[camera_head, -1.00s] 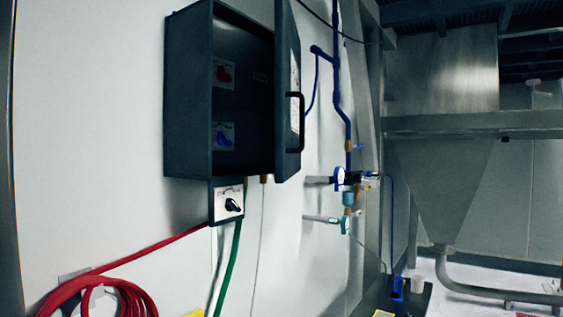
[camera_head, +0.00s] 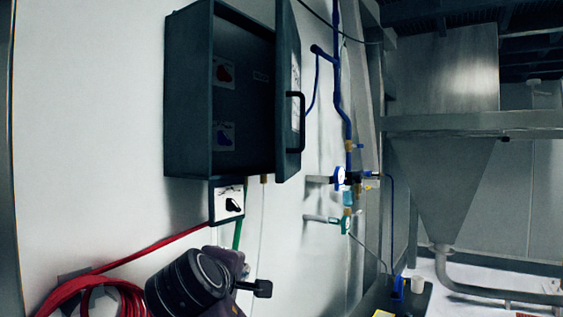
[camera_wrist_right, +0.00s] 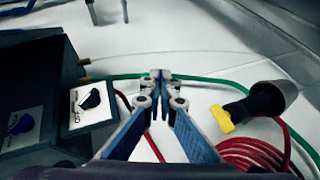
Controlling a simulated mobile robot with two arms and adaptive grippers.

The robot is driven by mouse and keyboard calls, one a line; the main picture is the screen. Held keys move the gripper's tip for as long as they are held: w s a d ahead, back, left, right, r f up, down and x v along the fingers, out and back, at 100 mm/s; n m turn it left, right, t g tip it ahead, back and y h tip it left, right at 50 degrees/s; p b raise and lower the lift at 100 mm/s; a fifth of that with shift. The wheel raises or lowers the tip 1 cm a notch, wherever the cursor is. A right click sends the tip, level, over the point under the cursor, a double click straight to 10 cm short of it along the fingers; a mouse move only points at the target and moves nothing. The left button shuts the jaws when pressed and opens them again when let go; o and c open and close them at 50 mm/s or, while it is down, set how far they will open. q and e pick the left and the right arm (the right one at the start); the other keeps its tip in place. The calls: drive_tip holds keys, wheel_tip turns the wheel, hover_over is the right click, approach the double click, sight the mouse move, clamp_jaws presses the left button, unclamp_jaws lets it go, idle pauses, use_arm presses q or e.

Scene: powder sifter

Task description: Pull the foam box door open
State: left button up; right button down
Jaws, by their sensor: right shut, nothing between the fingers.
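The dark foam box (camera_head: 188,90) hangs on the white wall in the head view. Its door (camera_head: 287,60) stands open at the right side, so the dark inside with a red and a blue label shows. A black bar handle (camera_head: 301,122) is on the door. My right gripper (camera_head: 243,266) is low in the head view, below the box and apart from the door and handle. In the right wrist view its fingers (camera_wrist_right: 160,76) are shut together with nothing between them. Part of the box (camera_wrist_right: 35,65) shows there at the left. My left gripper is not in view.
A switch panel (camera_head: 229,203) hangs under the box. A red hose coil (camera_head: 62,298) and a green hose (camera_head: 237,236) are near my right gripper. Blue piping with valves (camera_head: 341,178) runs right of the door. A yellow-tipped nozzle (camera_wrist_right: 223,118) shows in the wrist view.

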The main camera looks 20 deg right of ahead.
wheel_tip(320, 180, up, 12)
drive_tip(key=s+f+t+h, duration=0.1)
drive_tip(key=s+h, duration=0.1)
drive_tip(key=t+h, duration=0.1)
drive_tip(key=h, duration=0.2)
approach(279, 161)
drive_tip(key=w+a, duration=0.2)
drive_tip(key=w, duration=0.1)
drive_tip(key=p+x, duration=0.2)
drive_tip(key=x, duration=0.1)
drive_tip(key=d+p+x, duration=0.1)
drive_tip(key=x, duration=0.3)
drive_tip(key=s+p+x, duration=0.1)
drive_tip(key=p+x, duration=0.1)
drive_tip(key=x, duration=0.1)
drive_tip(key=shift+w+d+r+p, duration=0.1)
drive_tip(key=shift+w+d+p, duration=0.15)
drive_tip(key=shift+d, duration=0.25)
drive_tip(key=shift+s+d, duration=0.4)
drive_tip(key=shift+d, duration=0.25)
